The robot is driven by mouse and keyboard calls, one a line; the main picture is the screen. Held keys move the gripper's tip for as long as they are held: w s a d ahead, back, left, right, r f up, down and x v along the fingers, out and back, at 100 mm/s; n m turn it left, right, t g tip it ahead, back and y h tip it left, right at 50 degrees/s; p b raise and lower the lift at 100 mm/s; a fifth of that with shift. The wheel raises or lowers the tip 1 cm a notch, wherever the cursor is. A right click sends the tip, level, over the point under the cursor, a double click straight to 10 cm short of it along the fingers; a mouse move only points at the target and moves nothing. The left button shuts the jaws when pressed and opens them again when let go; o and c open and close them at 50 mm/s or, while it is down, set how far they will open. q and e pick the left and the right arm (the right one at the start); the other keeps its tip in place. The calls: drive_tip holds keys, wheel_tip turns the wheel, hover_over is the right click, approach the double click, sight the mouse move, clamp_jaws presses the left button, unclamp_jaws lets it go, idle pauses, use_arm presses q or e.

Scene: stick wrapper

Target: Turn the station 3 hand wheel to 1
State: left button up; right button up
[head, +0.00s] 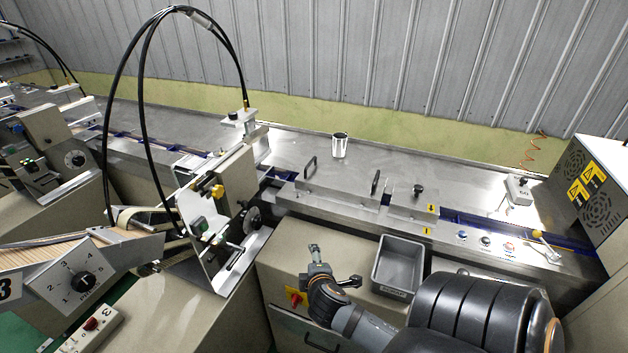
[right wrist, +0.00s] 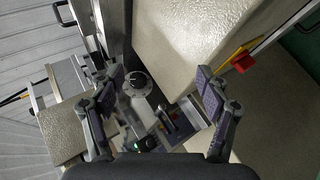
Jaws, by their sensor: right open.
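The station 3 hand wheel (head: 248,217) is a dark round wheel on the side of the station 3 machine, seen nearly edge-on in the head view. In the right wrist view the hand wheel (right wrist: 138,83) shows as a pale disc with a dark hub; its reading is too small to make out. My right gripper (head: 334,266) is open and empty, to the right of and nearer than the wheel. In the right wrist view the open fingers (right wrist: 160,76) stand either side of the wheel, apart from it. My left gripper is not in view.
A numbered dial plate (head: 85,283) stands at the lower left beside a "3" label. A metal cup (head: 340,146) stands on the steel bench.

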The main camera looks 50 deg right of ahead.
drive_tip(key=shift+s+a+f+m+g+y, duration=0.4)
drive_tip(key=shift+s+a+f+m+g, duration=0.3)
drive_tip(key=shift+s+a+f+m, duration=0.3)
drive_tip(key=shift+w+d, duration=0.1)
drive_tip(key=shift+d, duration=0.1)
